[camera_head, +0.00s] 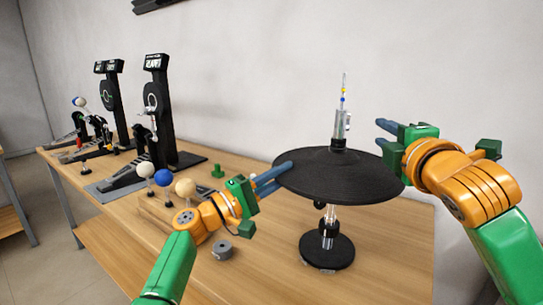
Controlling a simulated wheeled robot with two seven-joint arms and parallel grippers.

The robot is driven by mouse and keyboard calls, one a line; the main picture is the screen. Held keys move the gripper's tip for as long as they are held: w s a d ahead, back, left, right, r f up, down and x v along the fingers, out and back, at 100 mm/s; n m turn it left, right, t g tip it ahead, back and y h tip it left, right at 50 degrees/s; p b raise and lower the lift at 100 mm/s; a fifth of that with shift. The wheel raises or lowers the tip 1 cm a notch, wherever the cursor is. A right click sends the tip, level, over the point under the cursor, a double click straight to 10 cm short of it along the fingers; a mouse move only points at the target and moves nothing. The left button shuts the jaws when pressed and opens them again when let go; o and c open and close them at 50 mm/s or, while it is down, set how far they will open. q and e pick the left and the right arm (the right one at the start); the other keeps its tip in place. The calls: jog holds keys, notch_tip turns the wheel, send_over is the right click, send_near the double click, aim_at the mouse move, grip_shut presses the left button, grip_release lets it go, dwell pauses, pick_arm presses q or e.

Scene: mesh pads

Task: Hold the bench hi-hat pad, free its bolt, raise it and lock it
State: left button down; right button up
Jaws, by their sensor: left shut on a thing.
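The hi-hat pad (335,178) is a black round disc on an upright stand with a round black base (326,251) on the bench. A metal rod (342,112) with a clutch rises above the disc, with blue and yellow marks on it. The bolt is too small to make out on the clutch. My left gripper (284,174) is shut on the pad's left rim. My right gripper (379,132) is to the right of the rod, above the disc's right side, apart from both. Its blue fingers are spread and hold nothing.
On the wooden bench (390,270), a grey ring (221,250) lies near my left arm. Balls on a wooden block (157,207), a green knob (217,171) and black pedals with tall pads (158,110) stand to the left. Bench right of the base is clear.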

aim_at(349, 123)
jog(key=a+m, duration=0.1)
jog(key=m, duration=0.2)
jog(key=a+m+y, duration=0.1)
jog(key=a+m, duration=0.1)
jog(key=m, duration=0.1)
jog(key=a+r+m+y, duration=0.1)
jog(key=a+m, duration=0.1)
jog(key=m, duration=0.1)
jog(key=shift+s, duration=0.4)
jog(key=m, duration=0.3)
jog(key=shift+w+a+m, duration=0.1)
jog(key=shift+m, duration=0.3)
jog(key=m, duration=0.3)
jog(key=shift+w+m, duration=0.1)
jog(key=shift+m, duration=0.2)
jog(key=shift+w+m, duration=0.45)
jog(key=shift+m, duration=0.65)
jog(key=shift+w, duration=1.6)
